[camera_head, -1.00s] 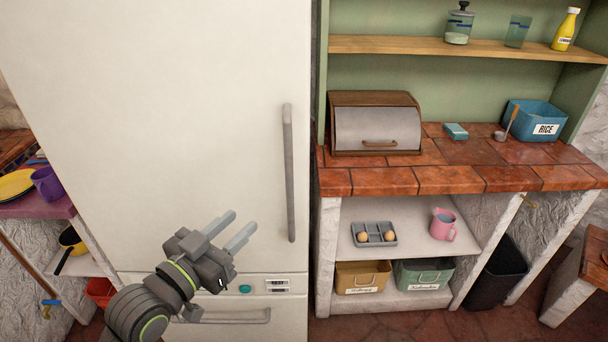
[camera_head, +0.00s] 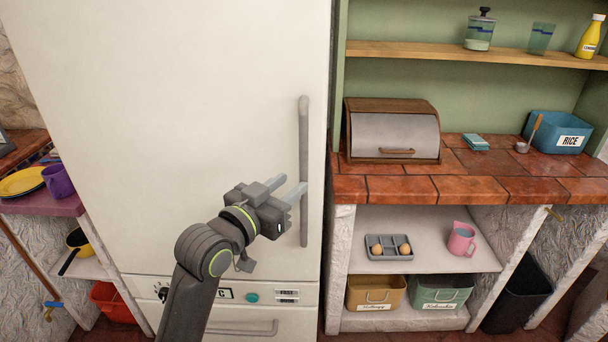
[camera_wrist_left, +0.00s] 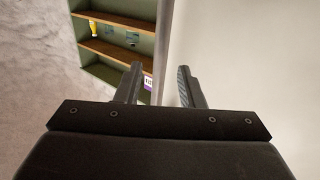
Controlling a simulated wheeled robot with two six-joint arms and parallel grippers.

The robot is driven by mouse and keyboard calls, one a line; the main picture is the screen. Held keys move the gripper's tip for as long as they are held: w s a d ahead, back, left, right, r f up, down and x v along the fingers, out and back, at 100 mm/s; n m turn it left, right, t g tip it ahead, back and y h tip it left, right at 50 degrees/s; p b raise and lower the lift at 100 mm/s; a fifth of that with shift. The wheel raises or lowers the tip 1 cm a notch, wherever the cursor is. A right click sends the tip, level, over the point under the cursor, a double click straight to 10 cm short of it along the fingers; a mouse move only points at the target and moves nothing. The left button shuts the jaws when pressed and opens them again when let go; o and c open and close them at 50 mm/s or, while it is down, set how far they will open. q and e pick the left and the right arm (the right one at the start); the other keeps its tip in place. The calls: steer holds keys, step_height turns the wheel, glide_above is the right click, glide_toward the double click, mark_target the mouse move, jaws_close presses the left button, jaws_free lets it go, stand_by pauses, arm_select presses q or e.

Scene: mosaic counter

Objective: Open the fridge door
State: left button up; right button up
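The tall white fridge door (camera_head: 200,110) is shut and fills the left half of the head view. Its long grey vertical handle (camera_head: 304,140) is near the door's right edge. My left gripper (camera_head: 287,187) is open beside the lower half of the handle, its fingers pointing toward it. In the left wrist view, the open fingers (camera_wrist_left: 158,85) stand on either side of a grey vertical bar (camera_wrist_left: 164,45), which looks like the handle. I cannot tell whether either finger touches it. My right gripper is not in view.
Right of the fridge is a tiled counter (camera_head: 480,188) with a bread box (camera_head: 394,135). Below it are an egg tray (camera_head: 388,253), a pink mug (camera_head: 461,240) and bins. A lower drawer handle (camera_head: 245,329) is under the door. A purple-topped side shelf (camera_head: 45,204) stands at the left.

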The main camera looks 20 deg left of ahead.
mark_target(301, 176)
arm_select(q)
steer(key=x, duration=0.6)
steer(key=shift+a, duration=0.1)
jaws_close()
